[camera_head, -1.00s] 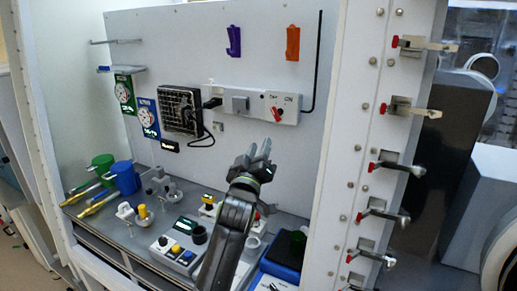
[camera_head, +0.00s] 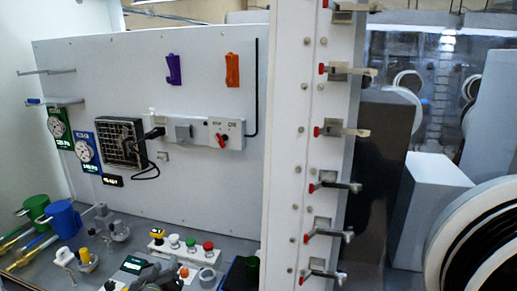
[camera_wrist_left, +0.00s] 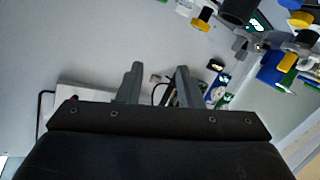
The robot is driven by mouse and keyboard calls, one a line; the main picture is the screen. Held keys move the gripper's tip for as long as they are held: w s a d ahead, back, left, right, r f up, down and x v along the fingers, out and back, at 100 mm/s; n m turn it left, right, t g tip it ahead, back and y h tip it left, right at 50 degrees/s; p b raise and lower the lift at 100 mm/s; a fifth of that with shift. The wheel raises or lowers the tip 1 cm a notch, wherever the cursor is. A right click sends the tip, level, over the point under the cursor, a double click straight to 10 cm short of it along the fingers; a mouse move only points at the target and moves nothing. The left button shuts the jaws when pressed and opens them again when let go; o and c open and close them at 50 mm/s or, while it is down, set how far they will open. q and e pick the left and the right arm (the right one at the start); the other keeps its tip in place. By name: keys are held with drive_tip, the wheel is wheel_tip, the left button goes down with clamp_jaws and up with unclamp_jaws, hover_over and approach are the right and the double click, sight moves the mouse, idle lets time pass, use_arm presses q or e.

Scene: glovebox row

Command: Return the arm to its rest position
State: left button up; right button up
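My left gripper (camera_head: 168,275) shows only in part at the bottom edge of the head view, low in front of the control panel. In the left wrist view my left gripper (camera_wrist_left: 159,72) has its two fingers apart with nothing between them. It is open and empty. Most of the left arm is out of the head view. My right gripper is in neither view.
The white back panel holds a power strip (camera_head: 226,133), a purple hook (camera_head: 173,70) and an orange hook (camera_head: 232,70). Green (camera_head: 36,207) and blue (camera_head: 63,219) cylinders stand at the left. A white post (camera_head: 300,130) with several latches stands at the right.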

use_arm(q)
drive_tip(key=s+a+f+m+g, duration=0.1)
drive_tip(key=s+a+f+g, duration=0.15)
drive_tip(key=s+f, duration=0.35)
drive_tip(key=s+a+f+m+g, duration=0.1)
drive_tip(key=s+a+f+g, duration=0.15)
drive_tip(key=s+f, duration=0.45)
drive_tip(key=s+f+m+g, duration=0.3)
drive_tip(key=s+g, duration=0.4)
drive_tip(key=s, duration=1.6)
wheel_tip(320, 180, down, 25)
drive_tip(key=a+b, duration=0.2)
drive_tip(key=s+f+g+b, duration=0.1)
drive_tip(key=s+f+g, duration=0.1)
drive_tip(key=s+f, duration=1.3)
wheel_tip(320, 180, down, 3)
drive_tip(key=shift+s+d+f+h, duration=0.2)
drive_tip(key=shift+d+h, duration=0.2)
drive_tip(key=shift+d, duration=0.05)
